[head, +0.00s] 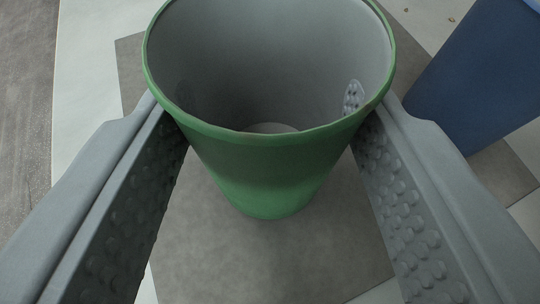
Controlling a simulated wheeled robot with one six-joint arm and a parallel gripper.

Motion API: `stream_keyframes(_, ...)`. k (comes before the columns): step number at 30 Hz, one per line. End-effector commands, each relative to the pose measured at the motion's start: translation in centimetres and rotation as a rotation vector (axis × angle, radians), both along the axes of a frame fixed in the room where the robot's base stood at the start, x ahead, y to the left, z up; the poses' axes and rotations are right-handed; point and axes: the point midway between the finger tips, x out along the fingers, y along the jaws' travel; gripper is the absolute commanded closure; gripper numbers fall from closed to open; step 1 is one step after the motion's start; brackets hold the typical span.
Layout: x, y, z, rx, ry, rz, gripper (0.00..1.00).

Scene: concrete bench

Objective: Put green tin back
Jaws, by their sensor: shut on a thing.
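The green tin (262,180) is a tapered, open-topped cup with a green outside and a grey inside. It fills the upper middle of the head view, with its far rim cut off at the top edge. Its inside looks empty. My gripper (270,115) is shut on the tin, one grey studded finger on its left side and one on its right. The tin appears upright, over a dark grey square (215,265). I cannot tell whether its base touches that surface.
A blue container (478,80) stands close by at the upper right, just beyond the right finger. Pale surface (85,70) shows around the dark square, with a brownish-grey area (25,110) at the far left. Small crumbs lie at the top right.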

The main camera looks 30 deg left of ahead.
Motion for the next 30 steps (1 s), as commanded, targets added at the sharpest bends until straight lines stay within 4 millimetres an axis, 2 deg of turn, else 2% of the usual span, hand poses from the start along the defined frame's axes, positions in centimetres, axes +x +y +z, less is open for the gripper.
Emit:
stream_keyframes(11,-0.01,-0.02,-0.32,0.0,0.0,0.0,0.83)
stream_keyframes(12,-0.01,-0.02,-0.37,0.0,0.0,0.0,0.5)
stream_keyframes(15,-0.01,-0.01,-0.33,0.0,0.0,0.0,0.31)
stream_keyframes(30,-0.01,0.0,-0.26,0.0,0.0,0.0,0.3)
